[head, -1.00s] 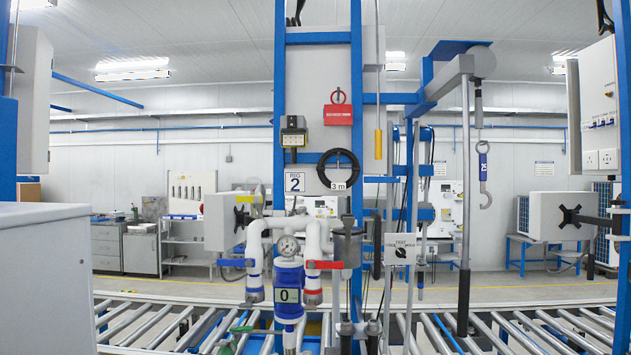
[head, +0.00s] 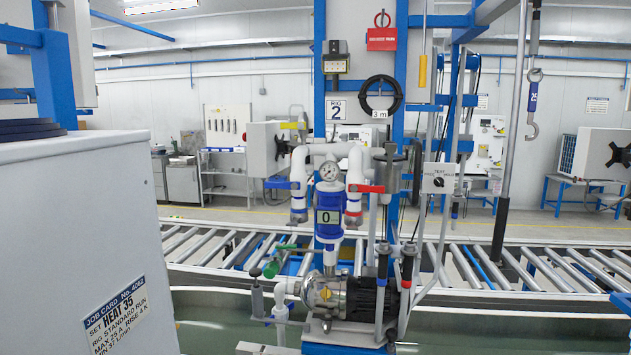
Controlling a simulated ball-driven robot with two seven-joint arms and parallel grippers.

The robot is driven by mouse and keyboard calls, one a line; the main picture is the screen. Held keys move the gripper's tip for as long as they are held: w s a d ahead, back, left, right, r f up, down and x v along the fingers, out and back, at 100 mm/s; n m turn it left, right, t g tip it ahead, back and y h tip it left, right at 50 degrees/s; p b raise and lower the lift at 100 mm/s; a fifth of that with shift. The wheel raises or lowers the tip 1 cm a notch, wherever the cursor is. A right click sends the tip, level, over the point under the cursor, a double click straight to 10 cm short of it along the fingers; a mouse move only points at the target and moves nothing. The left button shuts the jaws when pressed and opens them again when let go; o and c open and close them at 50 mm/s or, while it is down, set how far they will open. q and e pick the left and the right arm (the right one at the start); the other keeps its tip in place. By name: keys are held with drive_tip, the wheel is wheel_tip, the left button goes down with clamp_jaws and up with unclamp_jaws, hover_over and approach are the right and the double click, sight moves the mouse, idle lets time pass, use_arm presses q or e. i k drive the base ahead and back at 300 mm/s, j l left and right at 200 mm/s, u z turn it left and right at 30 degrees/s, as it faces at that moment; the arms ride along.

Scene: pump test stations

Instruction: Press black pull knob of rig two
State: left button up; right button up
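Rig two shows in the head view as a blue frame with a "RIG 2" sign (head: 339,108). A small grey plate marked "TEST" (head: 438,172) stands to its right and carries a small round black knob (head: 438,182). I cannot tell whether this is the pull knob or how far in it sits. A steel and black pump (head: 340,296) sits low at the front, below a white pipe loop with a gauge (head: 330,173) and a blue meter reading 0 (head: 328,217). Neither of my grippers is in view.
A large grey-white cabinet with a job card (head: 115,319) fills the left front. A roller conveyor (head: 555,270) runs across behind the pump. A crane hook (head: 532,125) hangs at the right. A green rail or ledge (head: 520,333) crosses the front.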

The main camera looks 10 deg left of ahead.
sight(255, 272)
drive_tip(key=i+u, duration=0.3)
drive_tip(key=i, duration=0.25)
drive_tip(key=i+l+u, duration=0.25)
drive_tip(key=i, duration=0.25)
drive_tip(key=i+l+u, duration=0.3)
drive_tip(key=i, duration=0.25)
drive_tip(key=i+l+u, duration=0.25)
drive_tip(key=i+l, duration=0.2)
